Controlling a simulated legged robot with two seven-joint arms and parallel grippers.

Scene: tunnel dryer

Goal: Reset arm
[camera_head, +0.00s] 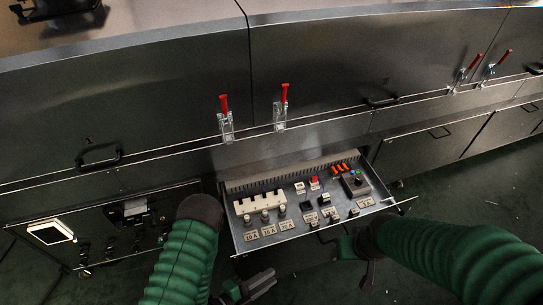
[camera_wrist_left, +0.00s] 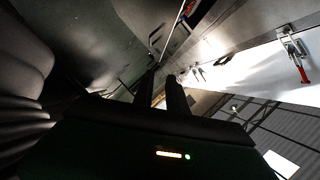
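My left arm, in a green sleeve, comes in at the bottom left of the head view. My left gripper (camera_head: 268,281) is low at the bottom edge, in front of and below the pulled-out control drawer (camera_head: 236,236). In the left wrist view its two dark fingers (camera_wrist_left: 163,88) stand a little apart with nothing between them. My right arm, also in a green sleeve, comes in from the lower right. My right gripper (camera_head: 368,272) is a small dark shape below the drawer's right side; its fingers cannot be made out.
The steel dryer has red-handled clamps (camera_head: 225,105) and black handles (camera_head: 99,157) along its front. The drawer carries switches, a red button (camera_head: 314,181) and a black knob box (camera_head: 356,184). A panel with a white-framed screen (camera_head: 50,232) is at left. Dark green floor shows at lower right.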

